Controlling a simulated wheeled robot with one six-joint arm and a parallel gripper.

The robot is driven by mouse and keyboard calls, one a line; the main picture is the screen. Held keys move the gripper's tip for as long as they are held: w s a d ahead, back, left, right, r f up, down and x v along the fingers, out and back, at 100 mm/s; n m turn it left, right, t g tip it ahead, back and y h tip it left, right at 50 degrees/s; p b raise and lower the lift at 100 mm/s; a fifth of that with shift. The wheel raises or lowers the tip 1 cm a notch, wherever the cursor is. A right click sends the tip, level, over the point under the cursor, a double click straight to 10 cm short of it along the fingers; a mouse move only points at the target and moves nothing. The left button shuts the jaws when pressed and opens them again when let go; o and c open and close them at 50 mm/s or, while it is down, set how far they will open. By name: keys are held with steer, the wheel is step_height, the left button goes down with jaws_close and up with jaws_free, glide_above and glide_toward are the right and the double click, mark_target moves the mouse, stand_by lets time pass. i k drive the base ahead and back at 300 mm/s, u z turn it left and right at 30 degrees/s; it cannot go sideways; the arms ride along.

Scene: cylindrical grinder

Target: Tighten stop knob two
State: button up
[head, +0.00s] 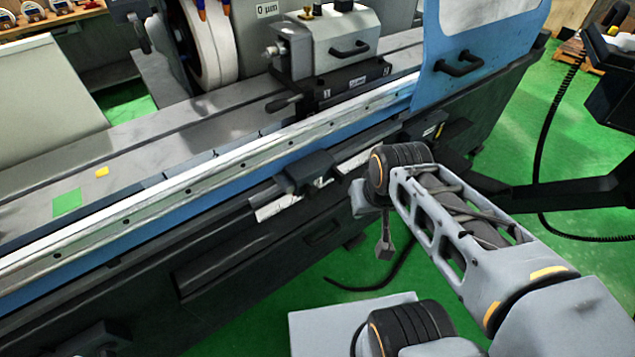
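I cannot pick out a knob marked as stop knob two. A dark block (306,172) sits on the front rail below the long table slide, left of my arm. A second dark block (428,128) sits further right on the same front side, partly behind my arm's wrist. Any knobs on them are too small or hidden to make out. My arm reaches in from the lower right, and its wrist is close to the machine front between the two blocks. A small grey piece (385,243) hangs below the wrist; the gripper's fingers cannot be made out.
The grinder's table slide (130,215) runs diagonally across the view. A headstock-like unit (330,45) stands on it behind, beside a grinding wheel (212,45). A blue door with a black handle (458,64) is at upper right. A dark control arm (570,197) juts in at right.

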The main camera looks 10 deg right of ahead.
mark_target(312, 193)
steer(key=u, duration=0.2)
steer(key=k, duration=0.4)
steer(key=u, duration=1)
